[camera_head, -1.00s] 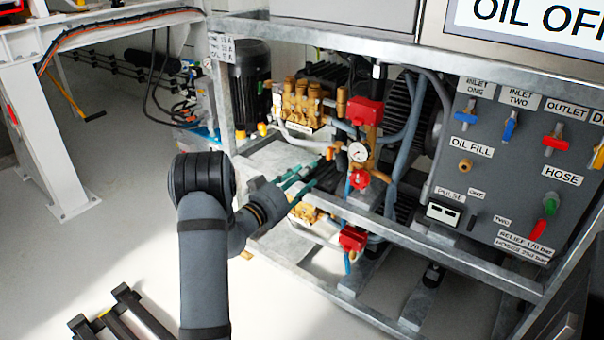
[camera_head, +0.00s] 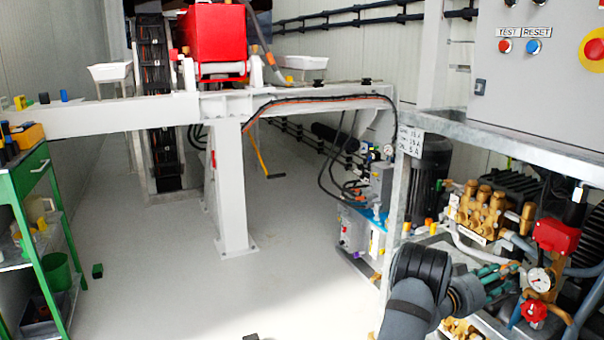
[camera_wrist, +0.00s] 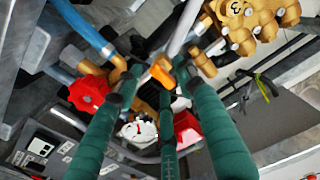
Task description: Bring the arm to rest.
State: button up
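My arm reaches in from the bottom right of the head view. My gripper (camera_head: 503,276) has teal fingers that point into the pump frame, close to the pressure gauge (camera_head: 540,280). In the wrist view my gripper (camera_wrist: 160,75) shows its three long green fingers with their tips apart, so it looks open. An orange piece (camera_wrist: 162,72) shows between the tips; I see no clear grip on it. The gauge (camera_wrist: 138,130) and a red knob (camera_wrist: 89,93) lie behind the fingers. Whether any finger touches the pump parts cannot be told.
The metal pump frame (camera_head: 398,190) surrounds the brass pump (camera_head: 482,208), pipes and red valve wheel (camera_head: 534,311). A white steel stand (camera_head: 228,180) is at the back, a green shelf cart (camera_head: 35,215) at left. The floor (camera_head: 170,270) between is mostly clear.

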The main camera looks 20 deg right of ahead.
jog(key=shift+d+p, duration=0.1)
jog(key=shift+p, duration=0.25)
jog(key=s+a, duration=0.1)
jog(key=a, duration=1.1)
jog(key=w+d+n+p, duration=0.1)
jog(key=d+n+p, duration=0.8)
jog(key=n+p, duration=0.9)
jog(key=shift+r, duration=0.25)
